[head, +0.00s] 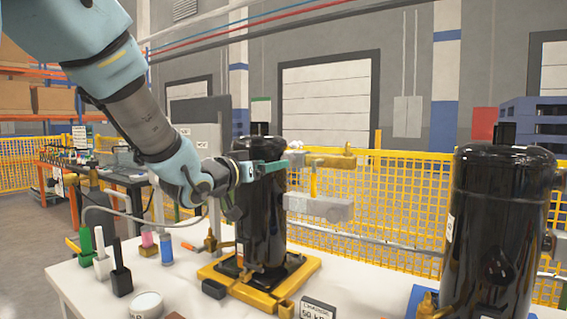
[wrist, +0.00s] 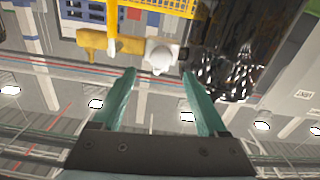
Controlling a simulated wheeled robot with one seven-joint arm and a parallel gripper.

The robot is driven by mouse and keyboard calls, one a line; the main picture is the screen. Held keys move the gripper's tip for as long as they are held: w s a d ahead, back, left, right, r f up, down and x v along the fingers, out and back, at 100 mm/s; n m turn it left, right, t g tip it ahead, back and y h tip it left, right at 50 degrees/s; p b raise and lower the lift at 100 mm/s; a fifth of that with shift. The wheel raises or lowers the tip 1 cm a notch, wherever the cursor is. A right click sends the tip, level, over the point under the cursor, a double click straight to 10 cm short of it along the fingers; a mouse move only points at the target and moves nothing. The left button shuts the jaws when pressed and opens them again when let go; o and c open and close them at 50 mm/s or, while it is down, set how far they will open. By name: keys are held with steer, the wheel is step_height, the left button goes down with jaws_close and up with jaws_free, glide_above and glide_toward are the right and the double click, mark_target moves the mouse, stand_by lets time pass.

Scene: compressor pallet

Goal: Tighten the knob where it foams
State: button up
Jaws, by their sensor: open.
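My gripper (head: 275,168) is beside the upper part of the near black compressor (head: 262,215). In the wrist view my gripper (wrist: 158,76) is open, with two teal fingers apart and nothing held between them. A white, foam-like lump (wrist: 161,56) shows just beyond the fingertips, attached to a brass-yellow fitting (wrist: 95,40). The head view shows the brass fitting (head: 340,161) right of my gripper; a pale lump (head: 295,146) is next to it. I cannot tell the knob apart from the lump. Another brass valve (head: 212,242) is low at the compressor's left.
A second black compressor (head: 497,225) stands at the right. Several small bottles, including a green one (head: 86,245) and a blue one (head: 166,248), stand on the white table (head: 75,278). A grey bar (head: 320,207) is below the brass fitting. A yellow mesh fence (head: 400,185) stands behind.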

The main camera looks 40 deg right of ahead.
steer(key=p+x, duration=0.1)
steer(key=x, duration=0.6)
steer(key=shift+w+a, duration=0.1)
steer(key=shift+w, duration=0.05)
steer(key=shift+c, duration=0.4)
jaws_close()
